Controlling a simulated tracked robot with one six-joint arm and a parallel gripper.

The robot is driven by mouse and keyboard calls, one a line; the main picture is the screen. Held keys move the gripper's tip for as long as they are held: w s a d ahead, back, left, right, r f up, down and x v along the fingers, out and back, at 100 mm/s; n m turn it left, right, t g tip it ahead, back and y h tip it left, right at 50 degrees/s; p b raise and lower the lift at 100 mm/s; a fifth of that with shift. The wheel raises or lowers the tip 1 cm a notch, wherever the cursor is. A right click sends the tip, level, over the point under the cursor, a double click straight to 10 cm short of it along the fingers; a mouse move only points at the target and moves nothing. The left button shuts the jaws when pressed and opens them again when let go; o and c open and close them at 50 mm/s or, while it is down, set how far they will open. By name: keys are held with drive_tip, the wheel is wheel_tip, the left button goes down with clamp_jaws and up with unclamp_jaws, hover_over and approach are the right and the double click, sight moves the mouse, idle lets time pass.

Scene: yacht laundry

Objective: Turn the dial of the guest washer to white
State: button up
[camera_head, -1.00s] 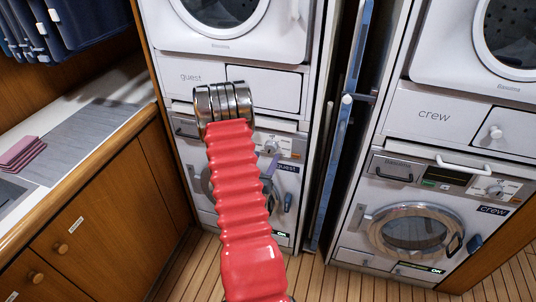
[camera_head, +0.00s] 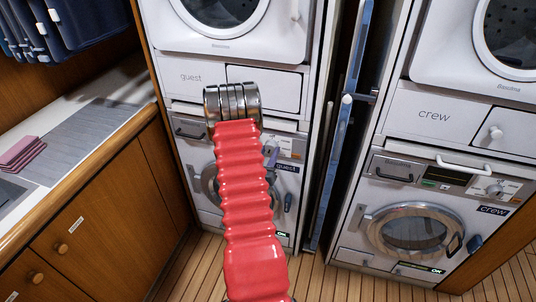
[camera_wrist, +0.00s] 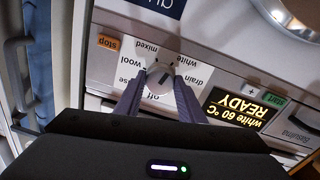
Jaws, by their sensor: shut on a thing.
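The guest washer (camera_head: 209,222) stands at the left under a unit marked "guest", partly hidden by my red arm. Its pale round dial (camera_wrist: 161,66) shows in the wrist view, on a white label plate with upside-down words such as white, mixed, wool, drain and off. My gripper (camera_wrist: 159,76) has its two blue-grey fingers on either side of the dial, shut on it. The washer's display (camera_wrist: 238,107) reads "white 60 °C READY". The exact direction of the dial's pointer is hard to tell.
An orange stop key (camera_wrist: 107,42) and a green start key (camera_wrist: 275,97) flank the dial. The crew washer (camera_head: 371,223) stands to the right, past a narrow gap with a blue upright board (camera_head: 356,60). A wooden counter (camera_head: 100,130) is at the left.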

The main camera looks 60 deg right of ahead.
drive_tip(key=c, duration=0.4)
drive_tip(key=shift+m, duration=0.4)
drive_tip(key=o, duration=1.1)
drive_tip(key=shift+c, duration=0.2)
drive_tip(key=s+a, duration=0.1)
drive_tip(key=a, duration=1.2)
drive_tip(key=shift+s+a, duration=0.25)
drive_tip(key=shift+a, duration=0.15)
